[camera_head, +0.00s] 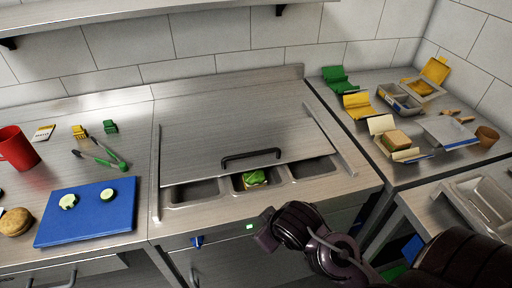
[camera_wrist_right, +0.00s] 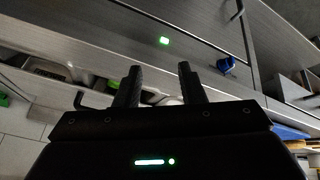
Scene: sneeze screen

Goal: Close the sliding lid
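The sliding lid (camera_head: 222,128) is a flat metal sheet over the counter unit in the head view. It covers the back part, and its black handle (camera_head: 250,155) lies along its front edge. In front of the lid, the openings of three metal wells (camera_head: 190,191) show, with green leaves (camera_head: 254,178) in the middle one. My right gripper (camera_head: 265,233) is in front of the unit's front edge, apart from the handle. In the right wrist view its two fingers (camera_wrist_right: 160,85) stand apart with nothing between them. My left gripper is not in view.
A blue cutting board (camera_head: 88,222) with cucumber pieces, green tongs (camera_head: 100,157) and a red mug (camera_head: 16,149) lie left of the unit. Boxes and a sandwich (camera_head: 396,138) stand on the right counter. A shelf (camera_head: 120,10) hangs above.

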